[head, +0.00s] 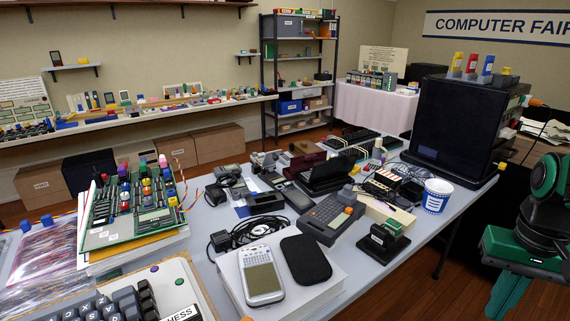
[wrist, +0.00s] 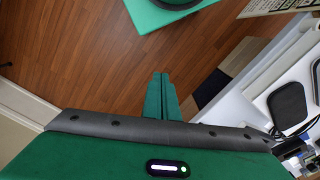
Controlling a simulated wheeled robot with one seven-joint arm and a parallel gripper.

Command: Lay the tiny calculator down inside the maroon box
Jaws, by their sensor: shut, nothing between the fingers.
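A low dark maroon box (head: 302,164) sits among the handhelds in the middle of the crowded table in the head view. Dark devices stand close around it, and I cannot see its inside clearly. I cannot tell for sure which of the small devices is the tiny calculator. My gripper (head: 506,295) is at the far right of the head view, beyond the table's right side and well away from the box. In the wrist view its two green fingers (wrist: 160,97) are together, with nothing between them, above the wooden floor.
The grey table (head: 392,246) is crowded with devices. A white-and-blue cup (head: 436,197) and a large black cabinet (head: 462,127) stand near its right side. A silver handheld (head: 261,275) and a black case (head: 305,260) lie in front. Bare tabletop shows at the front right.

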